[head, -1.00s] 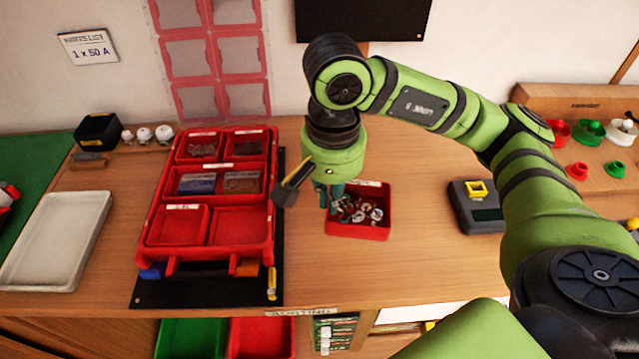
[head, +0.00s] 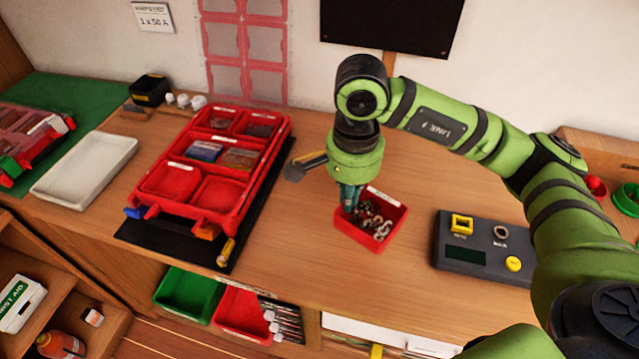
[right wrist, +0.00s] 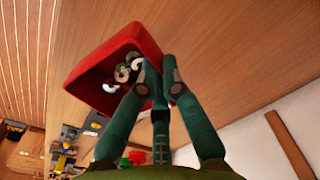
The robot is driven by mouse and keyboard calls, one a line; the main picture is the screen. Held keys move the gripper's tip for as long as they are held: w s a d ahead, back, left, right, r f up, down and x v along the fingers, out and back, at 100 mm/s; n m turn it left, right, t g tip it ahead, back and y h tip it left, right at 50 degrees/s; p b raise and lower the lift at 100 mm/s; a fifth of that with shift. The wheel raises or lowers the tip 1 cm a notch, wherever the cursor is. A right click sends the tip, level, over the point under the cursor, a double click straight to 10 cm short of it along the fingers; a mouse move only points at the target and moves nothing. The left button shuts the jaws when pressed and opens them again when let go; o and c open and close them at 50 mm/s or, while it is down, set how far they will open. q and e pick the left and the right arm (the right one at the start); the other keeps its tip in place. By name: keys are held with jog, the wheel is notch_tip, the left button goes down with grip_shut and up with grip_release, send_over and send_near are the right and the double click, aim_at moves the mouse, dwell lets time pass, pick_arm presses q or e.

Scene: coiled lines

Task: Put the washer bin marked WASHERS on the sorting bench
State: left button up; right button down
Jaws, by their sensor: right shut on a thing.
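The red bin (head: 388,239) holds washers and similar small metal parts and has a pale label on its far rim, too small to read. It is over the middle of the sorting bench (head: 300,257); I cannot tell whether it rests on the top or hangs just above. My right gripper (head: 348,208) points down at the bin's left side and is shut on its wall. In the right wrist view the teal fingers (right wrist: 158,82) straddle the wall of the bin (right wrist: 85,72), with parts visible inside. My left gripper is not in view.
A red compartment case (head: 180,212) on a black mat lies left of the bin. A dark device (head: 465,253) with a yellow button stands to its right. A pale tray (head: 85,170) lies far left. Green (head: 187,297) and red (head: 243,312) bins sit below the front edge.

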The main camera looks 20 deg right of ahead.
jog(key=w+f, duration=0.1)
jog(key=w, duration=0.2)
jog(key=w+f+p, duration=0.1)
jog(key=w+f, duration=0.1)
jog(key=w, duration=0.1)
jog(key=w+f+p, duration=0.1)
jog(key=w+f, duration=0.1)
jog(key=shift+w+d+f, duration=0.1)
jog(key=shift+w+d, duration=0.25)
jog(key=shift+w, duration=0.05)
notch_tip(320, 180, down, 4)
jog(key=shift+r+p, duration=0.2)
jog(key=shift+p, duration=1)
jog(key=shift+f, duration=0.25)
jog(key=shift+f, duration=0.2)
jog(key=c, duration=1.4)
grip_release()
